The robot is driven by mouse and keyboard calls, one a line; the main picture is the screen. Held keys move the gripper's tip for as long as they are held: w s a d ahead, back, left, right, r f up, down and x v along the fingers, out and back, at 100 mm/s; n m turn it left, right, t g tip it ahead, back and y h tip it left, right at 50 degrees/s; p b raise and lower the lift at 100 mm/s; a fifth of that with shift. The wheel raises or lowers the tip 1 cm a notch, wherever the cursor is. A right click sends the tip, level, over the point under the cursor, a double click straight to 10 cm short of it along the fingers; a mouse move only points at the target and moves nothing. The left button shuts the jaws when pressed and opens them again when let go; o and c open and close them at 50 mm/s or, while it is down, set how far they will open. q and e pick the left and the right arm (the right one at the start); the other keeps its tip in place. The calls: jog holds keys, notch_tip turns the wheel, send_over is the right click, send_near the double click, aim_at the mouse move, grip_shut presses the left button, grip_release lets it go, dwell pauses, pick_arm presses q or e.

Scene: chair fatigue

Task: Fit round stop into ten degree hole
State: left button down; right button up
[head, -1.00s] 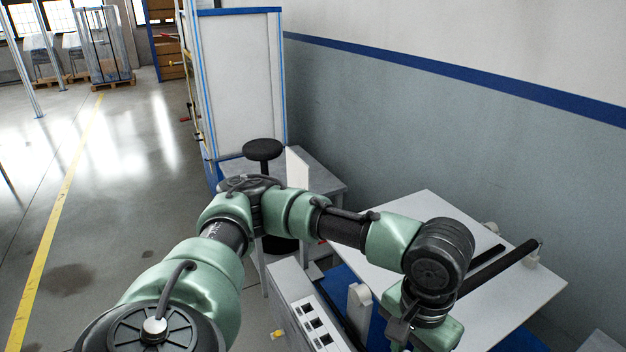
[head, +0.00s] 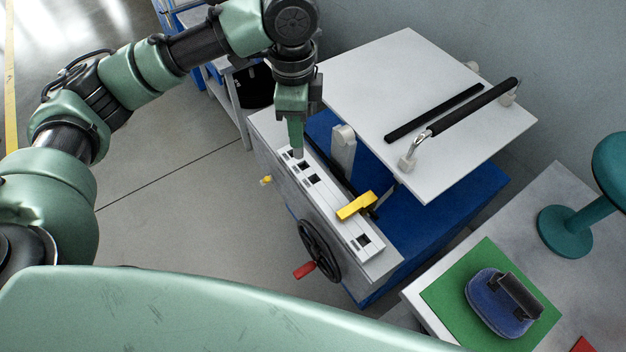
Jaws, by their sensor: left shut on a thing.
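My left gripper (head: 296,150) points straight down over the far end of the white top strip (head: 335,212) of the machine. It is shut on a small piece that its fingers hide almost fully, taken to be the round stop. Dark square holes lie along the strip: one (head: 297,155) right at the fingertips, others (head: 305,167) (head: 314,180) just nearer, and one (head: 363,240) at the near end. I cannot read their degree marks, nor tell whether the held piece is in a hole. My right gripper is out of view.
A yellow block (head: 357,205) lies across the strip. A white upright post (head: 343,148) and a tilted white board (head: 420,100) with a black bar handle (head: 475,105) stand beside it. A handwheel (head: 319,250) juts from the front. At right, a table holds a green mat (head: 450,292).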

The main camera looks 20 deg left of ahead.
pick_arm(q)
jog(key=w+d+r+m+p, duration=0.15)
jog(key=w+m, duration=0.35)
jog(key=m, duration=0.8)
jog(key=f, duration=1.9)
jog(key=shift+s+d+f+p, duration=0.1)
jog(key=shift+d+p, duration=0.1)
jog(key=shift+p, duration=0.2)
jog(key=shift+f, duration=0.2)
jog(key=c, duration=1.3)
grip_release()
jog(key=shift+r, duration=0.15)
notch_tip(320, 180, up, 12)
jog(key=shift+b, duration=0.35)
